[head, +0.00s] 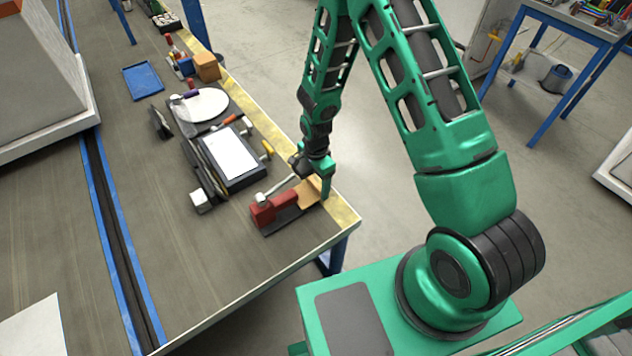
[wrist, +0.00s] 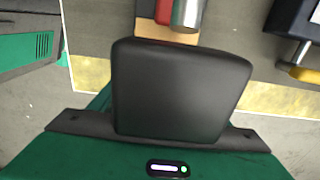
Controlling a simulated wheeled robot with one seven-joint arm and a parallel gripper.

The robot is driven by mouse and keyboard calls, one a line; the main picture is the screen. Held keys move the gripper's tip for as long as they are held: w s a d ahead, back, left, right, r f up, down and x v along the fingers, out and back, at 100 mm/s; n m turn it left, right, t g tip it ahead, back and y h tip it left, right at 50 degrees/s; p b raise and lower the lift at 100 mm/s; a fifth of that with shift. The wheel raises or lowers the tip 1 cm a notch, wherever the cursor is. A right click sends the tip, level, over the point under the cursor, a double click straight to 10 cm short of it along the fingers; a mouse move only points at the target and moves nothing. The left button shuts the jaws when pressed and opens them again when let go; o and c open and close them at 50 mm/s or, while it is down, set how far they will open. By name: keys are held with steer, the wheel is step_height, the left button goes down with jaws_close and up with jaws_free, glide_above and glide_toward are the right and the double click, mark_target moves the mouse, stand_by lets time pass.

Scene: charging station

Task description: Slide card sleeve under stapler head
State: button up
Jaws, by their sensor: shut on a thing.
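The stapler (head: 268,209), a red block with a grey handle on a dark base, sits near the table's front right corner. The tan card sleeve (head: 309,190) reaches from my gripper toward the stapler's right side. My gripper (head: 322,184) points down at the table's right edge and is shut on the sleeve; its fingers are mostly hidden. In the wrist view the sleeve (wrist: 152,36) shows as a tan strip beside a red part of the stapler (wrist: 148,11). The dark gripper body hides the grip there, and I cannot tell whether the sleeve's far edge is under the stapler head.
A clipboard with white paper (head: 232,158), a small white block (head: 201,200) and a round white plate (head: 203,105) lie farther back on the table (head: 170,270). A yellow strip (head: 341,209) marks the table's right edge.

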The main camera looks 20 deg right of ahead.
steer(key=shift+w+d+r, duration=0.15)
steer(key=shift+w+d, duration=0.05)
steer(key=shift+d, duration=0.35)
steer(key=shift+w+d+r, duration=0.1)
steer(key=shift+w+d, duration=0.05)
steer(key=shift+d, duration=0.4)
steer(key=shift+w+d+r, duration=0.15)
steer(key=shift+w+d, duration=0.05)
steer(key=shift+d, duration=0.35)
steer(key=shift+s+a+f, duration=0.15)
steer(key=shift+s+a, duration=0.05)
steer(key=shift+a, duration=0.35)
steer(key=shift+s+a+f, duration=0.1)
steer(key=shift+s+a, duration=0.05)
steer(key=shift+a, duration=0.45)
steer(key=shift+s+a+f, duration=0.15)
steer(key=shift+s+a, duration=0.05)
steer(key=shift+a, duration=0.35)
stand_by(1.5)
steer(key=o, duration=1.2)
steer(key=shift+a, duration=0.1)
steer(key=shift+c, duration=0.2)
steer(key=shift+r, duration=0.1)
step_height(320, 180, up, 11)
steer(key=shift+f, duration=0.2)
